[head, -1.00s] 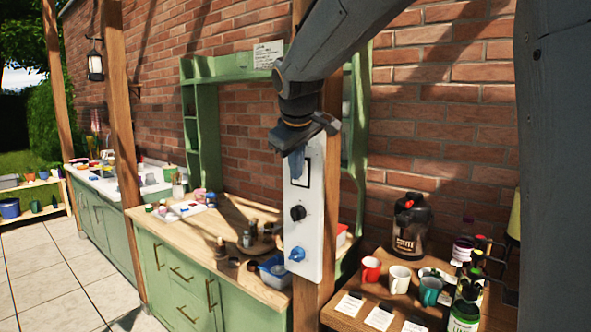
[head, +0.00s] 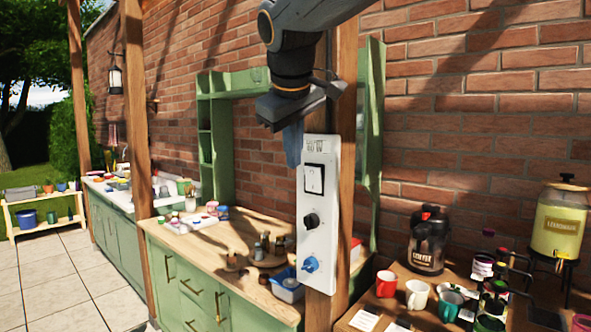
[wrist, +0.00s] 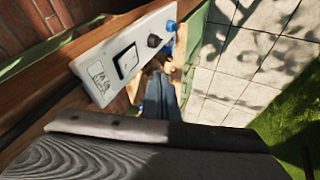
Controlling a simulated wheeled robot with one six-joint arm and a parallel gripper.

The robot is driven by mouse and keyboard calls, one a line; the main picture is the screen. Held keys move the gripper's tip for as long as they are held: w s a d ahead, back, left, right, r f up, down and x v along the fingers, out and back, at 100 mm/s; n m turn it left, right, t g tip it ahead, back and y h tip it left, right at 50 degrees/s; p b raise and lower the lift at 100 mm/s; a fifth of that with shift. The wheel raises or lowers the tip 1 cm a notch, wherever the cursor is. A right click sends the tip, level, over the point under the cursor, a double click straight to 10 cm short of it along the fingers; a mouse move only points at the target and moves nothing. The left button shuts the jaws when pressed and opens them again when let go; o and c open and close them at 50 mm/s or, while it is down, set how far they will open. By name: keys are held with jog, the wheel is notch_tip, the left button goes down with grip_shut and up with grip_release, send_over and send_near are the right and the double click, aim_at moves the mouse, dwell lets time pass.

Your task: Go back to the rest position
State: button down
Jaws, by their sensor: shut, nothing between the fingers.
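My gripper (head: 292,150) is shut and empty. It points downward beside the upper left edge of a white control panel (head: 318,240), and I cannot tell how near it is. The panel is fixed to a wooden post (head: 346,170) and has a label, a framed switch, a black knob (head: 311,220) and a blue knob (head: 310,264). In the wrist view my closed fingers (wrist: 165,95) point past the panel (wrist: 125,55), with paving beyond.
A wooden counter (head: 225,240) with jars and a blue tub stands left of the post. To the right, a table holds a coffee pot (head: 428,240), mugs (head: 386,283) and a lemonade dispenser (head: 558,220). Paving (head: 60,285) at the left is clear.

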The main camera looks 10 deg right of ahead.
jog(key=shift+s+r, duration=0.15)
jog(key=shift+r, duration=0.05)
jog(key=s+d+f+m+g+y, duration=0.1)
jog(key=s+f, duration=0.2)
jog(key=f, duration=0.7)
jog(key=s+d+f+m+g, duration=0.1)
jog(key=s+f+g, duration=0.1)
jog(key=f, duration=0.9)
jog(key=s+d+f+m+g+y, duration=0.1)
jog(key=s+f+m, duration=0.15)
jog(key=f, duration=0.75)
jog(key=s+d+f+m+g, duration=0.1)
jog(key=s+f, duration=0.8)
jog(key=shift+f+b, duration=0.3)
jog(key=shift+b, duration=0.15)
jog(key=shift+m, duration=0.25)
